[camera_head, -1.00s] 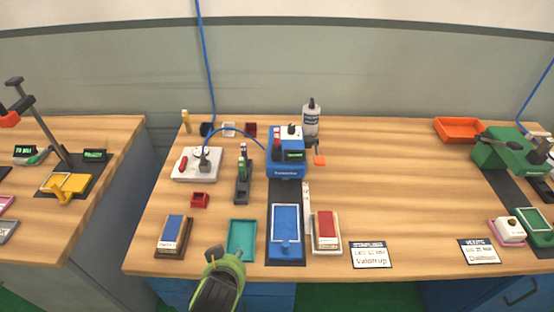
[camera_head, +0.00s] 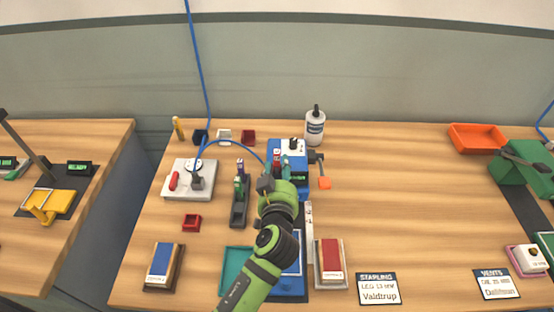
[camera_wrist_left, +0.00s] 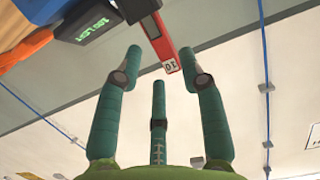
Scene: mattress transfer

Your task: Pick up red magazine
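A red magazine (camera_wrist_left: 163,45) with a white label marked 10 shows at the top of the left wrist view, beside a small green-lit display. In the head view a red piece (camera_head: 277,158), probably the same magazine, stands at the blue machine (camera_head: 303,191); my gripper partly hides that area. My left gripper (camera_head: 277,172) is over the front of the blue machine. In the left wrist view its teal fingers (camera_wrist_left: 160,62) are spread, with the red magazine's end near the gap between the tips. I see no finger closed on it. My right gripper is not in view.
A black holder (camera_head: 238,213) with green and purple magazines stands left of my arm. A teal tray (camera_head: 233,268) and a red-topped box (camera_head: 332,260) lie in front.

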